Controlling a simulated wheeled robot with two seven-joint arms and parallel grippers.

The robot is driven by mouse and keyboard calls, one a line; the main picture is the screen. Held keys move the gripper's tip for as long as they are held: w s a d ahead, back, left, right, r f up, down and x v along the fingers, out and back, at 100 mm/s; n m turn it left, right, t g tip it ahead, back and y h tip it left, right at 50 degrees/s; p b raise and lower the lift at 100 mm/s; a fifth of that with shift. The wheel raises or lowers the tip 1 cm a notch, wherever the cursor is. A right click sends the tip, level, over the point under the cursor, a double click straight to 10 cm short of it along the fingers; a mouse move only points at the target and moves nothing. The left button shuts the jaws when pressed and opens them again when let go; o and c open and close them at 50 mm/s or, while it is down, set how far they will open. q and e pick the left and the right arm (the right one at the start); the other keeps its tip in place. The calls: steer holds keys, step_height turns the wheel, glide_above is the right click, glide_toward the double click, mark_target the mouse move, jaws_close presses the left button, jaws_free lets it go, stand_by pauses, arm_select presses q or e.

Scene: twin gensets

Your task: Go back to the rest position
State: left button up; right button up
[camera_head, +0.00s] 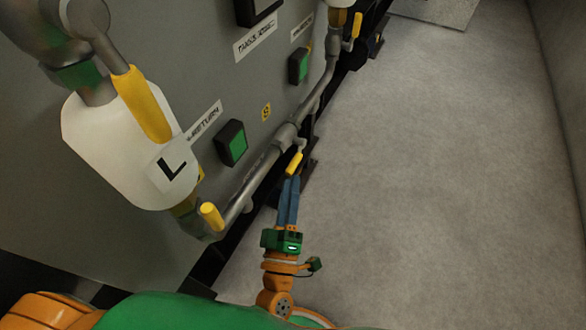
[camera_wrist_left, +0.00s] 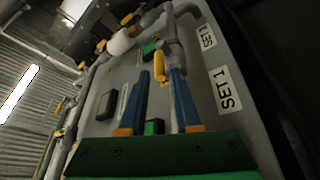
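My left gripper (camera_head: 288,182) is at the lower middle of the head view, its blue fingers pointing up the picture. Their tips are close to a small yellow valve handle (camera_head: 294,163) on the grey pipe (camera_head: 262,170). In the left wrist view the two fingers (camera_wrist_left: 159,73) stand apart with nothing held. A yellow handle (camera_wrist_left: 163,72) shows in the gap near the tips; I cannot tell whether they touch it. My right gripper is not in view.
The grey genset panel (camera_head: 120,235) fills the left, with green buttons (camera_head: 232,143) and a white tank marked L (camera_head: 125,150). Another yellow handle (camera_head: 211,216) sticks out on the pipe. Open grey floor (camera_head: 440,180) lies right. A SET 1 label (camera_wrist_left: 225,90) shows in the wrist view.

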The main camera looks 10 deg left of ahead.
arm_select(q)
steer(key=s+a+f+m+g+h, duration=0.1)
steer(key=s+f+m+g+h, duration=0.25)
steer(key=f, duration=0.75)
steer(key=s+f+m+g+h, duration=0.1)
steer(key=s+f+m+g, duration=0.1)
steer(key=f+m+g, duration=0.65)
steer(key=s+a+f+m+g+y, duration=0.1)
steer(key=s+a+f+g+y, duration=0.15)
steer(key=s+a+f, duration=0.55)
steer(key=s+a+f+m+g+y, duration=0.15)
steer(key=s+a+f+g, duration=0.35)
steer(key=s+f, duration=0.55)
steer(key=s+r+p, duration=0.2)
steer(key=r+p, duration=1)
steer(key=s+r+p, duration=0.2)
steer(key=r+p, duration=1.1)
steer(key=shift+d+r, duration=0.2)
steer(key=shift+d, duration=0.15)
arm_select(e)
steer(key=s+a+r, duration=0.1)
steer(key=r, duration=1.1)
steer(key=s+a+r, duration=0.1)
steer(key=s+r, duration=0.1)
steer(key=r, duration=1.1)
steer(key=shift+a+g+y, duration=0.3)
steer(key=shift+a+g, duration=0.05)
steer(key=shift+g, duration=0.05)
